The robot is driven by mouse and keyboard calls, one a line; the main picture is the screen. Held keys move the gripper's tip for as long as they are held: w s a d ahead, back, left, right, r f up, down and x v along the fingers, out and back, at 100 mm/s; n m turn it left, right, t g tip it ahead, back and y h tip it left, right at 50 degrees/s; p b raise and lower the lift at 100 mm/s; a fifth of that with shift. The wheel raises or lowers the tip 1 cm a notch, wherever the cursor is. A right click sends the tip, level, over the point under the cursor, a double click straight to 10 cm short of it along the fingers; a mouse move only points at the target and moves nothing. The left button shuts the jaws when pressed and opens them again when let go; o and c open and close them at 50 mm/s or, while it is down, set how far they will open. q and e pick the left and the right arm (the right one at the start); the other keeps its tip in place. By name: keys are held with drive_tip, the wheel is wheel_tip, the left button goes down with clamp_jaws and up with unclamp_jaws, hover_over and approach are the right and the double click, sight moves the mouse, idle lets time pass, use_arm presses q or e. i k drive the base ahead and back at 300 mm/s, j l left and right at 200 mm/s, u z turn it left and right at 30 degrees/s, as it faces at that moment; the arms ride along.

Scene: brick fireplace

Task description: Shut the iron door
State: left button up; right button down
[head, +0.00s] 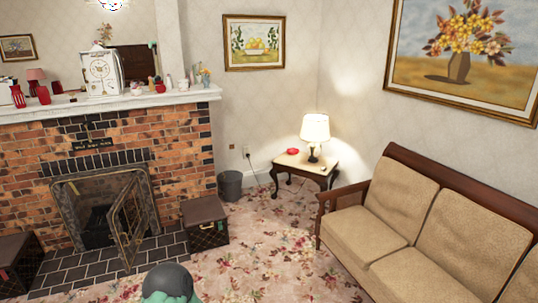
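The iron door (129,221) is a dark framed panel with a see-through middle, in the lower left of the head view. It hangs open from the right side of the fireplace opening and swings out over the dark tiled hearth (75,274). The firebox (92,205) behind it is open to view, with a dark grate (98,229) inside. Neither of my grippers shows in the head view. A grey rounded shape with a green part shows at the bottom edge, and I cannot tell what it is.
A brown chest (205,222) stands right of the open door, close to it. Another dark chest (18,262) stands at the far left. A grey bin (230,186), a side table with a lamp (315,130) and a beige sofa (400,212) are to the right. The flowered carpet (265,250) between is clear.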

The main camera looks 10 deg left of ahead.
sight(133, 216)
drive_tip(key=i+j+u, duration=0.15)
drive_tip(key=i+u, duration=0.25)
drive_tip(key=i+j+u, duration=0.1)
drive_tip(key=u, duration=0.25)
drive_tip(key=i+u, duration=0.4)
drive_tip(key=i+l+u, duration=0.2)
drive_tip(key=i+u, duration=0.2)
drive_tip(key=i+j+u, duration=0.1)
drive_tip(key=i, duration=0.55)
